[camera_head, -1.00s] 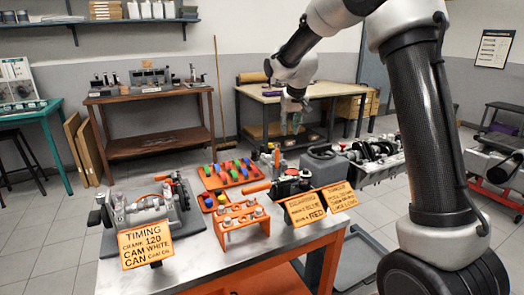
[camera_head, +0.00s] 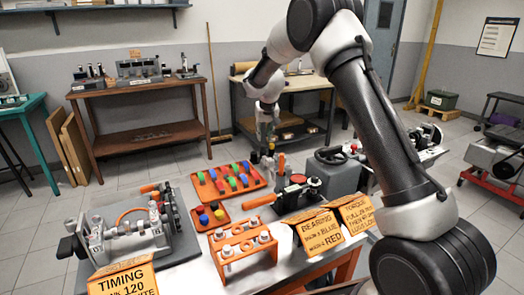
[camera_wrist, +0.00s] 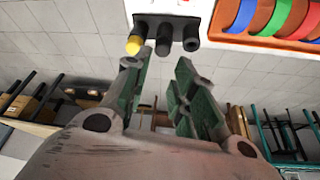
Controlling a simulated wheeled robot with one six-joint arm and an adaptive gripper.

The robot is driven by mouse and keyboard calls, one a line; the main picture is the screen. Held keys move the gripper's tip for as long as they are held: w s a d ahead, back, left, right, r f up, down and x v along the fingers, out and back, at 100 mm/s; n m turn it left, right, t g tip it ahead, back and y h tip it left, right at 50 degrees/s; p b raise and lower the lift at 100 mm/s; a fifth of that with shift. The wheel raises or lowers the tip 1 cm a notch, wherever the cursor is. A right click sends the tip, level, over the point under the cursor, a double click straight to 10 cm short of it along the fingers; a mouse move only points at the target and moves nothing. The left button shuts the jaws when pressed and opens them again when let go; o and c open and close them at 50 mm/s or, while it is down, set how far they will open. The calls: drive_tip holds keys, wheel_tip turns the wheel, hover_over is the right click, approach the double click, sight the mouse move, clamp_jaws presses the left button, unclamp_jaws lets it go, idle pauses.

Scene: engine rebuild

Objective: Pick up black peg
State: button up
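In the wrist view two dark pegs stand side by side, a black peg (camera_wrist: 163,46) and another dark peg (camera_wrist: 190,44), with a yellow-tipped peg (camera_wrist: 133,45) beside them. They are set in a grey holder (camera_wrist: 172,20). My gripper (camera_wrist: 158,75) is open and empty; its green-padded fingers point toward the pegs, with a gap between fingertips and pegs. In the head view my gripper (camera_head: 266,138) hangs above the back of the workbench, over the small peg group, where the pegs are too small to tell apart.
An orange tray (camera_head: 205,190) of coloured bearing shells lies left of the pegs. A grey engine-like block (camera_head: 335,175) stands to the right. An orange rack (camera_head: 232,268) and yellow sign cards (camera_head: 319,232) stand nearer the front. Tables stand behind.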

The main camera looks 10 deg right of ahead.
sight(263, 146)
drive_tip(key=x, duration=0.4)
drive_tip(key=s+x, duration=0.1)
drive_tip(key=x, duration=0.1)
drive_tip(key=shift+w+f, duration=0.1)
drive_tip(key=shift+f, duration=0.15)
clamp_jaws()
wheel_tip(263, 146, up, 10)
idle(0.5)
